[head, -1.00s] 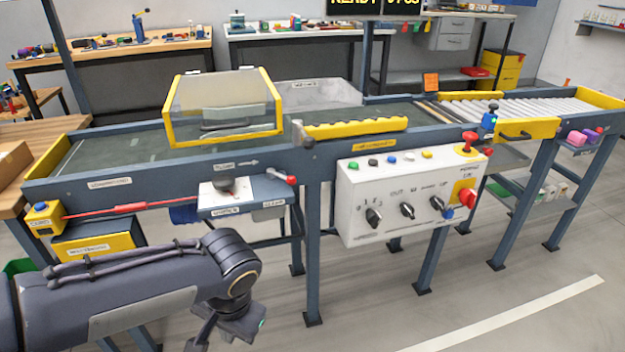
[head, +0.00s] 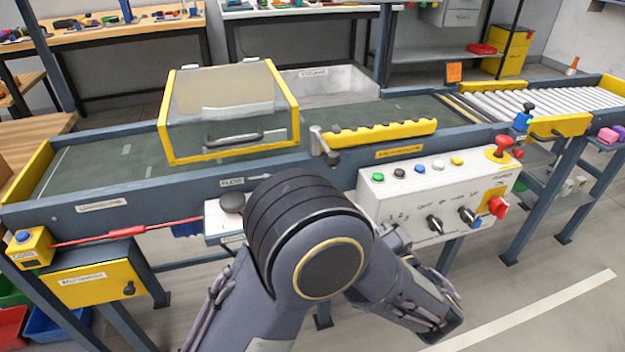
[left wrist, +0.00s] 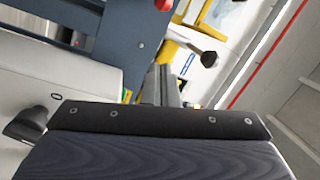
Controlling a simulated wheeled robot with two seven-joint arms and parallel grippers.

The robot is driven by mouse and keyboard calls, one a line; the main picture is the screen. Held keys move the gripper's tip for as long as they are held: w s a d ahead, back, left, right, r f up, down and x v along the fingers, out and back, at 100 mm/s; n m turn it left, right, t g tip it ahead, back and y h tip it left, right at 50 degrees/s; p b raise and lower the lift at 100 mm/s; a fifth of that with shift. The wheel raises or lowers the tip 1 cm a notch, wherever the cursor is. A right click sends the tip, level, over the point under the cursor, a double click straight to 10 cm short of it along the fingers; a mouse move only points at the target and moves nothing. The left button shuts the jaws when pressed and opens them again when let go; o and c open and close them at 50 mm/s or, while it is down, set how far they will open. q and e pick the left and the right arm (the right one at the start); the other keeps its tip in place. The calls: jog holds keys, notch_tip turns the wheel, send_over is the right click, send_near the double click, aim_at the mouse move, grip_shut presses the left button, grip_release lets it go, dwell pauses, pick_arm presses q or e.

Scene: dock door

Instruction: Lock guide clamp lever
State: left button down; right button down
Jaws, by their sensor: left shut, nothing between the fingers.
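A small metal clamp with a dark knob (head: 331,157) stands at the left end of the yellow toothed guide (head: 380,131), on the conveyor's near rail. It looks like the guide clamp lever, though I see no readable label on it. My left arm reaches in from below, and its left gripper (head: 442,325) is low in front of the white control box (head: 435,200), well apart from the clamp. The gripper is shut and empty; its tips are small and dark here. The left wrist view shows a black-knobbed lever on a yellow part (left wrist: 208,59), which I cannot match for certain.
The control box carries knobs, buttons and a red switch (head: 498,207). A yellow-framed clear cover (head: 230,110) stands over the belt. A blue fixture with a black knob (head: 524,117) is at the right. My arm hides part of the front rail. Floor at the right front is clear.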

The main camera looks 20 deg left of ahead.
dwell(0.3)
pick_arm(q)
jog(key=w+a+b, duration=0.1)
jog(key=w+a, duration=0.3)
jog(key=a, duration=0.4)
jog(key=shift+a, duration=0.25)
jog(key=shift+f, duration=0.1)
jog(key=shift+s+a+m+t+h+b, duration=0.1)
jog(key=shift+s+m+t+h+b, duration=0.2)
jog(key=shift+m+t+h+b, duration=0.25)
